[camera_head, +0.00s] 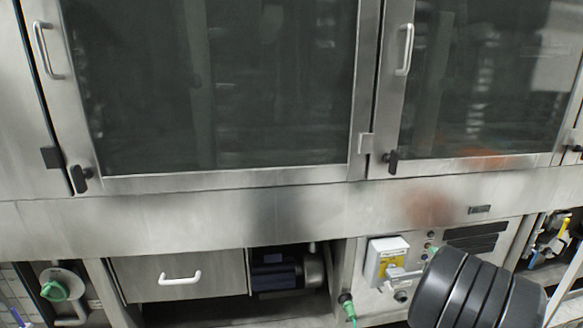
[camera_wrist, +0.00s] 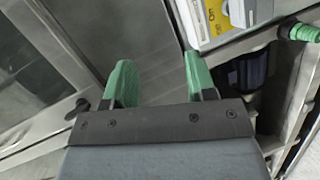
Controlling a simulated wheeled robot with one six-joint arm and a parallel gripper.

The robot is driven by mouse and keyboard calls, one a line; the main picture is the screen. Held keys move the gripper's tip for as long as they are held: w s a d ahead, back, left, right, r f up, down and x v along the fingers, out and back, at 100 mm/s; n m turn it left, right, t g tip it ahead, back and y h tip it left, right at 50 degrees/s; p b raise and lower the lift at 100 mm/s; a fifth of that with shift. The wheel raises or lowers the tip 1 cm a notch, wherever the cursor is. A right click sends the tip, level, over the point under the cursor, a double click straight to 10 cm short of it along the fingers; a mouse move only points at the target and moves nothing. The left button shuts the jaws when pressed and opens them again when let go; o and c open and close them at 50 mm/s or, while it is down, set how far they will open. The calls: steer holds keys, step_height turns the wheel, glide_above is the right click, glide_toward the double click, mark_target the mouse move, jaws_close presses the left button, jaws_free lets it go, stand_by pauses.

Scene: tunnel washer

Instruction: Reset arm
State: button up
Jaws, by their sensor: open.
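My gripper (camera_wrist: 159,82) shows in the wrist view with two green fingers spread apart and nothing between them. Behind the fingers is the bare steel face of the tunnel washer (camera_wrist: 150,40). In the head view, the washer (camera_head: 250,215) fills the picture, with two large dark glass doors. My dark, ribbed arm part covers the lower right corner there, in front of the control panel. A bit of green shows at its upper left edge; the rest of the gripper is hidden in that view.
A white and yellow switch box (camera_head: 387,262) sits on the lower panel, close to my arm, and also shows in the wrist view (camera_wrist: 215,18). A drawer (camera_head: 180,277) with a white handle is shut at lower left. A dark motor (camera_head: 275,275) sits in an open bay.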

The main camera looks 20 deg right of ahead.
steer(key=w+a+r+m+g+y+p, duration=0.1)
steer(key=w+a+r+m+g+p, duration=0.15)
steer(key=w+a+r+p, duration=0.55)
steer(key=w+a+r+m+g+y+p, duration=0.15)
steer(key=a+r+m+p, duration=0.35)
steer(key=a+r, duration=0.65)
steer(key=s+a+r+g+y+p, duration=0.1)
steer(key=s+a+r+y+p, duration=0.1)
steer(key=a, duration=0.6)
steer(key=s+a+r+m+g+y+p, duration=0.1)
steer(key=s+a+r+g+p, duration=0.1)
steer(key=s+a+p, duration=0.3)
steer(key=s+a+r+m+g+y+p, duration=0.1)
steer(key=s+a+r+g+y+p, duration=0.1)
steer(key=a, duration=0.9)
steer(key=shift+s+a+r+y+p, duration=0.4)
steer(key=shift+s+p, duration=0.25)
steer(key=shift+p, duration=0.5)
steer(key=shift+c, duration=0.8)
steer(key=shift+d, duration=0.25)
